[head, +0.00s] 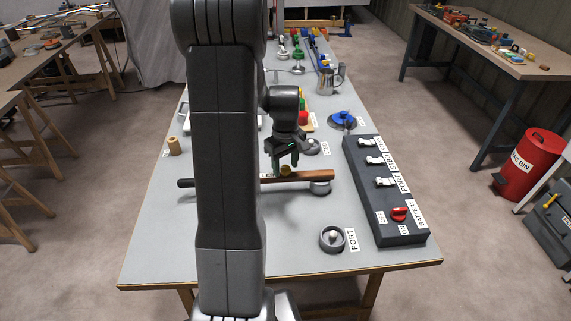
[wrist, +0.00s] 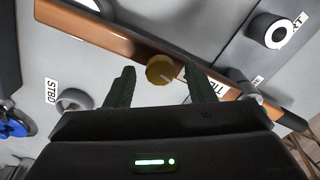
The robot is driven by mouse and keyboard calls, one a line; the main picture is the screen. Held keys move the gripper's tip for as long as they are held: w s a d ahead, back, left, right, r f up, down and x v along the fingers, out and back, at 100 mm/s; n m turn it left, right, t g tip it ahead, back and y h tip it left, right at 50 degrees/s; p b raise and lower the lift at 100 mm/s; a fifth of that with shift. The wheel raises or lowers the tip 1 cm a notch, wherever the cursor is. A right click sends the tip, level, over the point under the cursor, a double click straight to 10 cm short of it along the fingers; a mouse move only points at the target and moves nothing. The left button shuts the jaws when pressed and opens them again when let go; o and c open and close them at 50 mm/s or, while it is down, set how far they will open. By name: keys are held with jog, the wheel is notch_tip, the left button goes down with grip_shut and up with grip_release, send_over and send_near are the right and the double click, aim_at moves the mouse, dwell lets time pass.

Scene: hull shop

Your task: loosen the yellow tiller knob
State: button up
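The yellow tiller knob (head: 286,170) sits on a brown wooden tiller bar (head: 318,177) that lies across the grey table. In the wrist view the knob (wrist: 160,69) is round with a pale mark on its face, and the bar (wrist: 113,42) runs diagonally behind it. My gripper (head: 284,162) is just above the knob in the head view. In the wrist view its two dark fingers (wrist: 163,82) are spread apart, one on each side of the knob, with gaps to it. The gripper is empty. My arm hides part of the bar in the head view.
A dark switch panel (head: 385,190) with white toggles and a red switch (head: 400,214) stands right of the bar. A round PORT fitting (head: 332,238) is in front, and a blue handwheel (head: 344,119) and metal jug (head: 330,78) are behind. The front right table surface is mostly clear.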

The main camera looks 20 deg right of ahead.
aim_at(286, 168)
notch_tip(286, 168, up, 14)
dwell(0.7)
jog(key=shift+f, duration=0.2)
notch_tip(286, 168, down, 14)
jog(key=shift+r, duration=0.1)
dwell(0.6)
jog(key=shift+r, duration=0.1)
